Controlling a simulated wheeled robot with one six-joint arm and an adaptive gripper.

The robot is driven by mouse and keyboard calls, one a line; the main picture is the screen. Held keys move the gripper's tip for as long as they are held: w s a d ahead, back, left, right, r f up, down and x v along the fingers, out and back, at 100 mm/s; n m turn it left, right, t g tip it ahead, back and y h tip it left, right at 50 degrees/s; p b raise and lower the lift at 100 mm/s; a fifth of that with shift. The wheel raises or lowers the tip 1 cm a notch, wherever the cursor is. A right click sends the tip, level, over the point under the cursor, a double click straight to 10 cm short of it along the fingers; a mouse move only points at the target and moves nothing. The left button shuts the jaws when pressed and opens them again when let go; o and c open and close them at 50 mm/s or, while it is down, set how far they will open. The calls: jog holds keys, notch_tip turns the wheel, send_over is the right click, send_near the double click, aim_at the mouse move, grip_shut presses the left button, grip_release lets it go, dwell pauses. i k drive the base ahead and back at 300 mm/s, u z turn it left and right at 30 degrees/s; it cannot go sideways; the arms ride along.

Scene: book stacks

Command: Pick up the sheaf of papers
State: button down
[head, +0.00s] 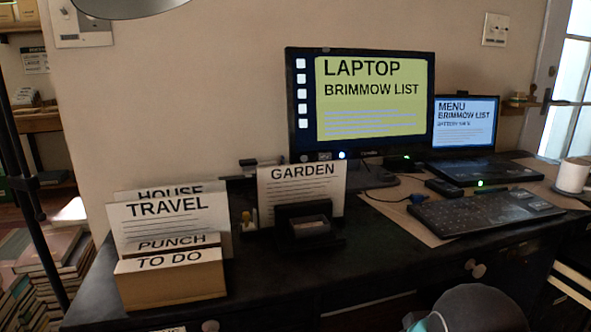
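White paper sheets stand upright on the left of the dark desk, in and behind a tan wooden holder (172,284). The sheet marked TRAVEL (165,222) stands in front of one marked HOUSE (205,188), which is mostly hidden. Lower sheets marked PUNCH (178,243) and TO DO (170,259) are at the holder's front. Another white sheet marked GARDEN (300,185) stands upright behind a small black desk stand (308,228). I cannot tell which of these is the sheaf. My gripper's fingers are not in view.
The dark desk (270,275) also bears a monitor (365,100), an open laptop (466,135), a keyboard (485,212) and a white mug (573,175). Book stacks (60,265) stand on the floor at left. A grey rounded shape blocks the bottom right.

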aim_at(304, 182)
jog(key=k, duration=1)
jog(key=u, duration=2.25)
jog(key=i, duration=2.45)
jog(key=z, duration=3.2)
